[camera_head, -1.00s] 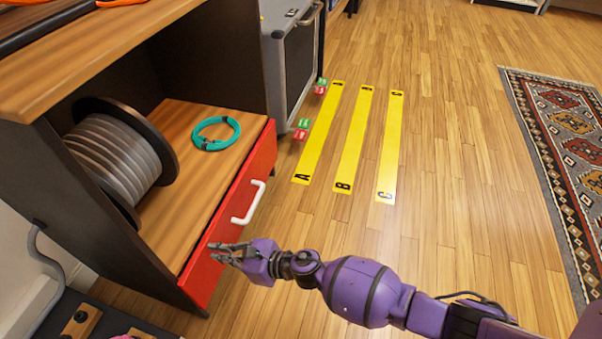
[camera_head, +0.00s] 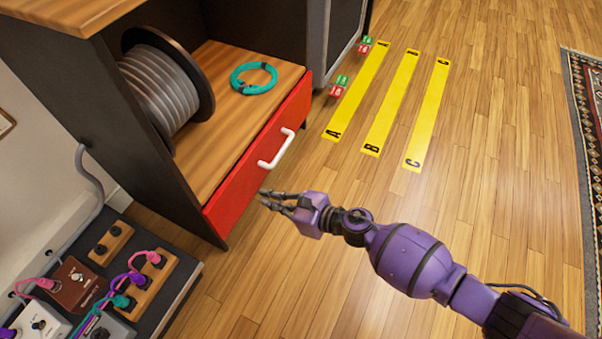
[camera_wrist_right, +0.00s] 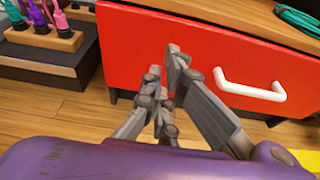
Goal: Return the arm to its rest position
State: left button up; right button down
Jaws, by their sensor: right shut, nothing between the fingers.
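My right arm (camera_head: 415,262) is purple and reaches in from the lower right in the head view. My right gripper (camera_head: 264,199) is shut and empty. It is in front of the red drawer (camera_head: 235,190), below and left of its white handle (camera_head: 276,149), and apart from the handle. In the right wrist view the gripper (camera_wrist_right: 166,75) shows against the red drawer front (camera_wrist_right: 140,45), with the white handle (camera_wrist_right: 250,90) to its right. The drawer looks closed. My left gripper is not in view.
A teal cable coil (camera_head: 254,78) and a grey cable reel (camera_head: 160,90) sit in the cabinet above the drawer. A pedalboard (camera_head: 150,318) with several pedals and plugs is at lower left. Yellow floor strips (camera_head: 390,105) lie behind. The wood floor (camera_head: 500,200) at right is clear.

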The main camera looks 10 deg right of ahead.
jog(key=p+v, duration=0.1)
jog(key=v, duration=0.4)
jog(key=shift+s+d+r, duration=0.15)
jog(key=shift+d, duration=0.05)
